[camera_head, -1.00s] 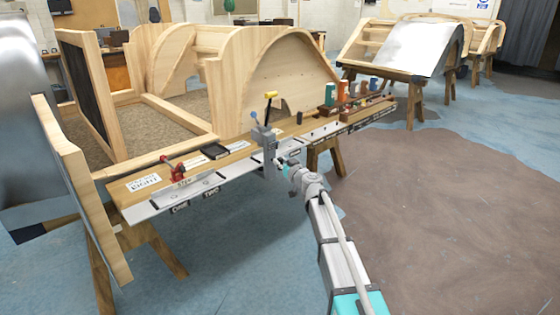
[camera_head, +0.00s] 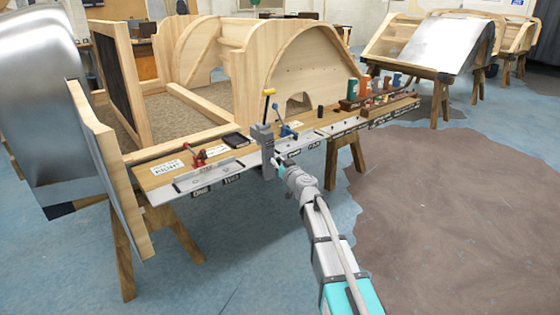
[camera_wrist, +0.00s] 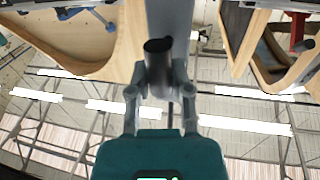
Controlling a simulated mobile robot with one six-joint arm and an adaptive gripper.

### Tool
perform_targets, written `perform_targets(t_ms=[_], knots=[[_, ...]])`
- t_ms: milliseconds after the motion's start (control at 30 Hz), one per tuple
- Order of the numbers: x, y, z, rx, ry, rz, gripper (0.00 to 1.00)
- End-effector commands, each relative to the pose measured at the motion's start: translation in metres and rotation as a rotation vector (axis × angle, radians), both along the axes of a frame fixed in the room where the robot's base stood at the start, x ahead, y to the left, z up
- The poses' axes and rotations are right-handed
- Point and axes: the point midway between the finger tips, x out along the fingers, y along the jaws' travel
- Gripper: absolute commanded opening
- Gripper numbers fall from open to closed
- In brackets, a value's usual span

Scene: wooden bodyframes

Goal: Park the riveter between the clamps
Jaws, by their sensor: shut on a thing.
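The riveter, a grey body (camera_head: 262,137) with a yellow-tipped lever, stands roughly upright at the front edge of the wooden ledge. My gripper (camera_head: 279,164) is shut on it from the front; the wrist view shows its fingers (camera_wrist: 159,92) around the grey body (camera_wrist: 169,22), which has a dark round end. The red clamp (camera_head: 196,157) is on the ledge to the left. The blue clamp (camera_head: 287,130) is just right of and behind the riveter. The riveter appears between the clamps, much closer to the blue one. I cannot tell whether it touches the ledge.
The ledge carries a black flat box (camera_head: 239,140), a white label (camera_head: 166,168) and a metal front strip (camera_head: 215,176). Colored canisters (camera_head: 366,84) stand in a rack to the right. A wooden body frame (camera_head: 305,65) rises behind. Floor in front is clear.

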Motion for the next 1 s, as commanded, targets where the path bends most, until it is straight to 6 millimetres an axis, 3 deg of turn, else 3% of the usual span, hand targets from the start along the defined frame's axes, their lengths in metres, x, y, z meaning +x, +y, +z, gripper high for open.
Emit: perform_targets(t_ms=[333,367,533,1000], knots=[[0.003,-0.008,0.001,0.002,0.000,-0.010,0.00],[0.003,-0.008,0.001,0.002,0.000,-0.011,0.32],[0.004,-0.010,0.001,0.002,0.000,-0.014,0.62],[0.000,-0.013,0.000,0.001,0.000,-0.016,0.62]])
